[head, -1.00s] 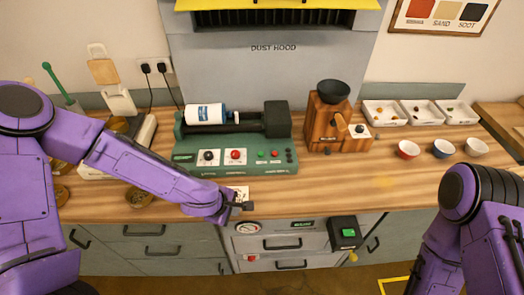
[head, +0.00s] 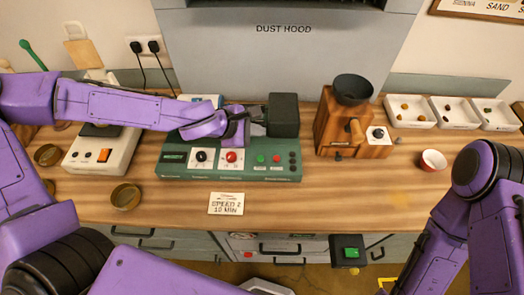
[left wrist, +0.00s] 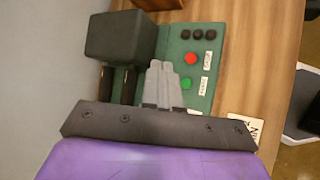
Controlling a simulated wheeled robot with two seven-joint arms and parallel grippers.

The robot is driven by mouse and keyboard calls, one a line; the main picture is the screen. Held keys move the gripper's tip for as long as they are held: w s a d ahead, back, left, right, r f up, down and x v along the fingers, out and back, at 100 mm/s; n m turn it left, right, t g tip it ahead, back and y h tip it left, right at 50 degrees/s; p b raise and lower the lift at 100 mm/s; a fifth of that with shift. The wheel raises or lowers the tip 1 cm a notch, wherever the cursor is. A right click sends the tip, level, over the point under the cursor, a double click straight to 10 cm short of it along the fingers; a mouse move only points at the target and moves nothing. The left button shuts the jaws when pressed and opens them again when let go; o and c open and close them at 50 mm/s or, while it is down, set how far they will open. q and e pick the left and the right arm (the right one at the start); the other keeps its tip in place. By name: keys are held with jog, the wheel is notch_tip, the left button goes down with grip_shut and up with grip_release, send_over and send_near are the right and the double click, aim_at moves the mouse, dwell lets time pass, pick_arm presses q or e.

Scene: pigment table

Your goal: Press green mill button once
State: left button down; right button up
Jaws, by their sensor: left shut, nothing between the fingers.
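The green mill (head: 225,172) stands on the counter below the dust hood. Its small green button (head: 261,158) is left of a red button (head: 277,158) on the front panel. In the left wrist view the green button (left wrist: 186,83) and red button (left wrist: 191,58) lie just right of my fingertips. My left gripper (head: 261,130) is shut and empty, over the mill and behind the green button in the head view. The fingers look apart from the button; their height above the panel is hard to tell. My arm hides part of the mill's jar. My right gripper is out of view.
A dark block (head: 284,114) rises at the mill's right end, close to my left gripper. A wooden grinder (head: 335,120) stands to the right, a white scale-like device (head: 87,155) to the left. A card (head: 226,203) lies in front. Another green button sits on a black box (head: 338,243) below the counter edge.

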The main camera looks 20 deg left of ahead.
pick_arm(q)
jog(key=s, duration=0.2)
jog(key=b, duration=0.5)
send_over(258, 159)
jog(key=f, duration=0.4)
jog(key=w+f, duration=0.1)
jog(key=f, duration=0.1)
jog(key=shift+s+f+b, duration=0.8)
jog(key=shift+f+b, duration=0.35)
jog(key=shift+b, duration=0.1)
jog(key=shift+f, duration=0.25)
jog(key=shift+w+f, duration=0.15)
jog(key=shift+w, duration=0.25)
jog(key=shift+s, duration=0.25)
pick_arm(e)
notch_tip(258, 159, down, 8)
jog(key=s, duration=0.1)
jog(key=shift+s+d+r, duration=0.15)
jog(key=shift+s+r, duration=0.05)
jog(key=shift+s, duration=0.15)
pick_arm(q)
jog(key=shift+w, duration=0.15)
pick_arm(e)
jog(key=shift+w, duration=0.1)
